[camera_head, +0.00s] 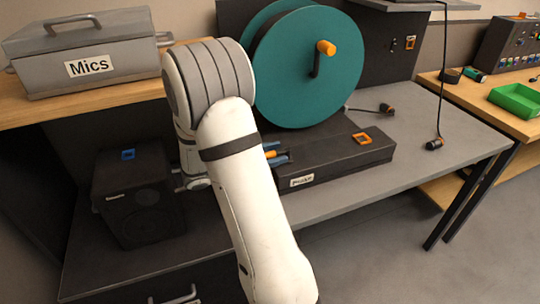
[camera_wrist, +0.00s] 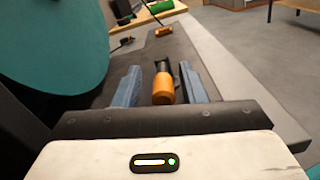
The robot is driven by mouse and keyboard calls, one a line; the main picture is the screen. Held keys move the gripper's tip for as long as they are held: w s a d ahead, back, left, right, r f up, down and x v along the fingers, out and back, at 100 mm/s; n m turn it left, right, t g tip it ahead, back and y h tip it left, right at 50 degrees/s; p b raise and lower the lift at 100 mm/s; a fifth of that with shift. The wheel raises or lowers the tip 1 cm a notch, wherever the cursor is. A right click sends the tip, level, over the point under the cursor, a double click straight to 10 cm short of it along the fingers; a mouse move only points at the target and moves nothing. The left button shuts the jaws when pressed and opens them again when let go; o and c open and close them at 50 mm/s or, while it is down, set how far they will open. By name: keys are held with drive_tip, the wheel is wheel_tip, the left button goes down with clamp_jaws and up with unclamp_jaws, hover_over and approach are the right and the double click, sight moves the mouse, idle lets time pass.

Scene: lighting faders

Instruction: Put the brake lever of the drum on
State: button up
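The drum is a large teal disc (camera_head: 310,75) with an orange crank knob; its edge fills the left of the wrist view (camera_wrist: 50,50). The brake lever, a dark rod with an orange grip (camera_wrist: 163,90), sits on the dark base box (camera_head: 335,160) in front of the drum. The orange grip also shows in the head view (camera_head: 270,154). My gripper (camera_wrist: 160,66) has its two blue-grey fingers on either side of the lever, with a visible gap at each side. The fingers look open and not touching it. My arm hides part of the box's left end.
A grey Mics case (camera_head: 85,55) stands on the wooden shelf at left. A black speaker (camera_head: 135,195) stands left of my arm. An orange square frame (camera_head: 362,138) lies on the box. A cable hangs at right over the grey bench (camera_head: 440,125), which is otherwise largely clear there.

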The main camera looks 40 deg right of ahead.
clamp_jaws()
drive_tip(key=shift+r, duration=0.1)
